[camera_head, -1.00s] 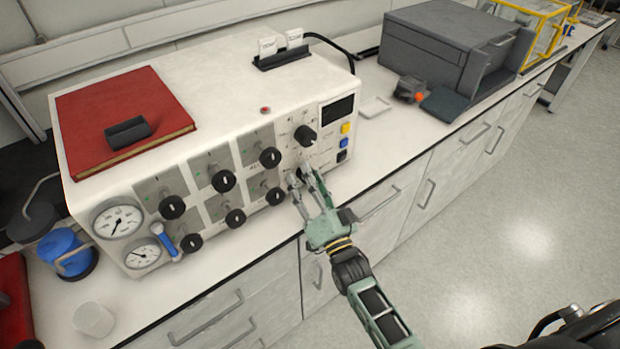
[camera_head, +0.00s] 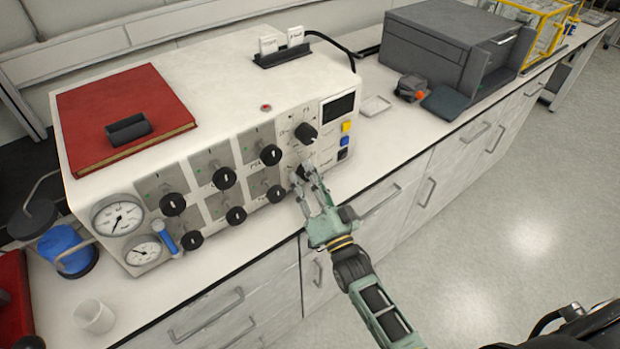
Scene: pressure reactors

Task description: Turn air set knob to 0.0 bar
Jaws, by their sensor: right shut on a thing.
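The white reactor control box (camera_head: 225,80) stands on the bench, with several black knobs on its front panel. My right gripper (camera_head: 304,178) is at the lower right of that panel, shut on a dark knob (camera_head: 299,173) below the larger upper knob (camera_head: 306,133). The fingers partly hide the held knob, and its markings are too small to read. Two round gauges, the larger (camera_head: 118,216) and the smaller (camera_head: 143,251), sit at the panel's left end; their readings are not legible. My left gripper is not in view.
A red book (camera_head: 122,115) with a dark object (camera_head: 128,130) lies on the box. A blue-capped vessel (camera_head: 66,248) and a white cup (camera_head: 93,316) stand at the left. A grey device (camera_head: 455,48) stands right of the box. Drawers line the bench front.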

